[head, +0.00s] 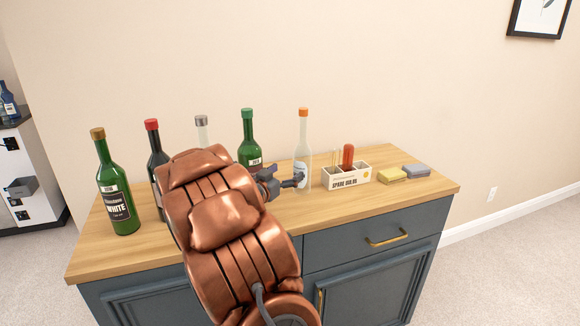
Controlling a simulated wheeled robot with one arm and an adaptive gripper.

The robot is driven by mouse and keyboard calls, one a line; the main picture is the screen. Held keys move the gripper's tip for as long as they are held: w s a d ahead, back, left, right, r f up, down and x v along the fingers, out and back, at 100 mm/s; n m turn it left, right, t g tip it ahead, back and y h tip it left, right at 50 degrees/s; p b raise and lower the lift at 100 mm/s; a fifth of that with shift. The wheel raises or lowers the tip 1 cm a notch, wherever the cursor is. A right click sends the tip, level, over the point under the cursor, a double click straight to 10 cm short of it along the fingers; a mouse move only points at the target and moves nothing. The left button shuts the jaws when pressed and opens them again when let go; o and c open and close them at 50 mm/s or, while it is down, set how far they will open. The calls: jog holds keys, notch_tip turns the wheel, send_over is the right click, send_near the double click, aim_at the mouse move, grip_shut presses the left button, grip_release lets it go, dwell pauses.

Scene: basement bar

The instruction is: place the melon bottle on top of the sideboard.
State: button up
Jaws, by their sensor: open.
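My gripper (292,182) is open, low over the top of the wooden sideboard (400,201). Its fingers are at the lower left of a clear bottle (304,135) with an orange cap and a pale label. The bottle stands upright on the sideboard. I cannot tell whether the fingers touch it, and I cannot read its label to say that it is the melon bottle. A green bottle (248,130) with a green cap stands to its left, partly hidden behind my arm.
A green white-wine bottle (121,193), a dark red-capped bottle (155,150) and a grey-capped clear bottle (202,130) stand at left. A white box (346,180), a yellow sponge (391,174) and a grey sponge (416,170) lie at right. The front right top is clear.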

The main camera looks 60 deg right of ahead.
jog(key=a, duration=0.3)
dwell(0.8)
